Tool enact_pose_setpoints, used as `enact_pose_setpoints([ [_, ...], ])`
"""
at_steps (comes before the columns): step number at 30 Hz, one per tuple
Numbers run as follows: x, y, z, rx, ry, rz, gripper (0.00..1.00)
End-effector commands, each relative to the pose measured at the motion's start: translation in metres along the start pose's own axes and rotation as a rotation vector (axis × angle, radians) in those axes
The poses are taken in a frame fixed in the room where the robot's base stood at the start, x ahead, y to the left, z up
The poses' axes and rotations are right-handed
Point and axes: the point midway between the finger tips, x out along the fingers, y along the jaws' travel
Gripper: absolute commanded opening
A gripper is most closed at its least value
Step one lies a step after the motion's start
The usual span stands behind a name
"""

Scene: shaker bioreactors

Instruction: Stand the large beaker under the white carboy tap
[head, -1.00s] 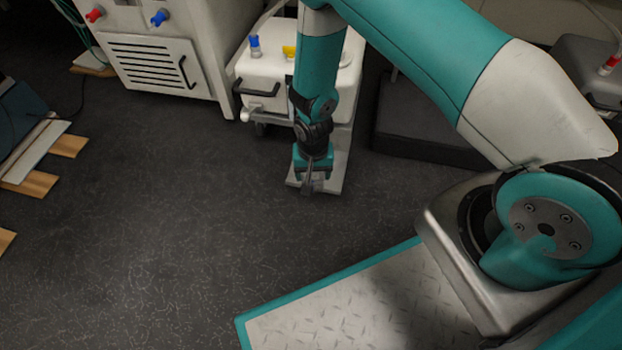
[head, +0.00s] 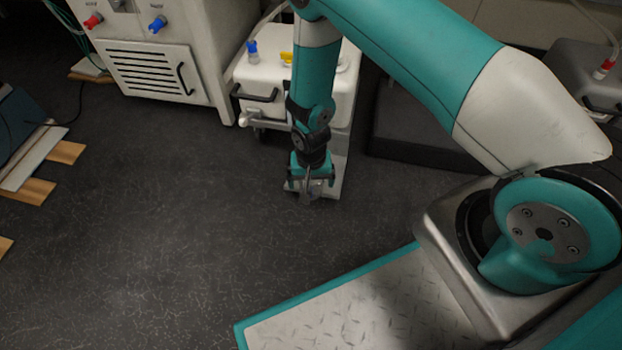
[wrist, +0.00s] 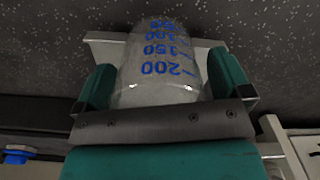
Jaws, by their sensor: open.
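The large beaker (wrist: 160,70) is clear, with blue volume marks, and fills the middle of the wrist view. It is between the two fingers of my gripper (wrist: 165,90), which are spread with a narrow space on each side. In the head view my gripper (head: 311,184) is low in front of the white carboy (head: 272,105), with the beaker (head: 313,192) small and faint between its fingers. The beaker appears to stand on the pale plate (head: 334,178) in front of the carboy.
A white cabinet (head: 150,70) with a vent grille stands left of the carboy. A dark low platform (head: 420,140) is to the right. Wooden strips (head: 38,190) lie at the far left. The dark floor (head: 180,240) in front is clear.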

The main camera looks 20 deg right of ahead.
Motion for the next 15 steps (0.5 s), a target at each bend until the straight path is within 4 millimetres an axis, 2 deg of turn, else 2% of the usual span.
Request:
enact_pose_setpoints([
  [5, -0.034, 0.0, -0.001, 0.0, 0.002, -0.001, 0.96],
  [15, -0.122, 0.0, 0.0, 0.0, 0.001, -0.001, 0.96],
])
